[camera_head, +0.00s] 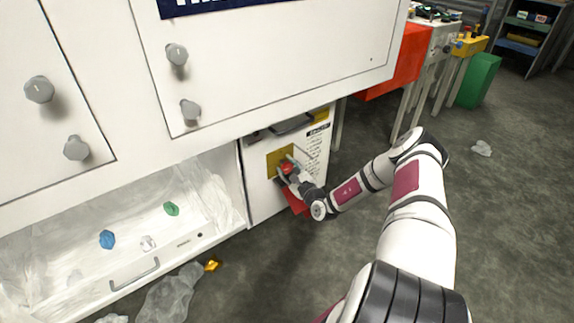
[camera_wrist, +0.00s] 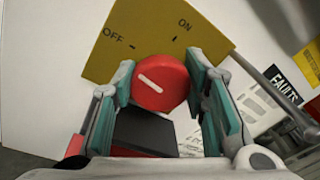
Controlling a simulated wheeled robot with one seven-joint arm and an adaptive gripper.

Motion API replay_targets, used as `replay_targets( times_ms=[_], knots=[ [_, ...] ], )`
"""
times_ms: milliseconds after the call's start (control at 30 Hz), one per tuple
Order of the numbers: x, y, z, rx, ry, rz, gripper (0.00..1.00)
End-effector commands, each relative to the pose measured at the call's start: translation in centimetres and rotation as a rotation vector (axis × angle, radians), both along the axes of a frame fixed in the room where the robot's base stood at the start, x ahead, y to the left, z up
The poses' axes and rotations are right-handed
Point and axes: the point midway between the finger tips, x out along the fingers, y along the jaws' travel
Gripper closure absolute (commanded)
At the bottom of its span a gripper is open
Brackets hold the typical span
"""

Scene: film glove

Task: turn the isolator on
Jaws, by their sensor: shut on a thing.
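The isolator is a round red knob (camera_wrist: 160,83) on a yellow plate (camera_wrist: 145,25) printed OFF at the left and ON at the right. The white line on the knob slants to the upper left, on the OFF side. My gripper (camera_wrist: 165,90) has its green-padded fingers on either side of the knob and is shut on it. In the head view, the red knob (camera_head: 287,168) shows partly behind my gripper (camera_head: 290,173), against the yellow plate (camera_head: 273,162) on a white cabinet (camera_head: 260,195).
A white panel with grey knobs (camera_head: 39,89) stands above and left. A lined open drawer (camera_head: 135,280) holds small coloured lumps. An orange lump (camera_head: 212,265) and crumpled film (camera_head: 172,298) lie on the floor. A grey bar (camera_wrist: 262,80) crosses the wrist view's right. Floor at right is mostly clear.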

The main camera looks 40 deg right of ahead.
Motion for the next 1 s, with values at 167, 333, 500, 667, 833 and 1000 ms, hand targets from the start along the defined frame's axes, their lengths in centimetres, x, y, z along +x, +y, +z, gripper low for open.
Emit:
replay_targets(
  times_ms=[167,333,500,667,833,1000],
  knots=[
    [-0.01,-0.12,0.34,0.154,0.007,-0.002,0.88],
    [-0.03,-0.15,0.28,0.317,0.012,-0.003,0.88],
    [-0.03,-0.23,0.23,0.478,0.017,-0.003,0.88],
    [-0.05,-0.27,0.14,0.631,0.023,-0.003,0.88],
    [-0.04,-0.31,0.09,0.792,0.029,-0.003,0.88],
    [-0.04,-0.36,0.01,0.951,0.034,-0.003,0.88]
  ],
)
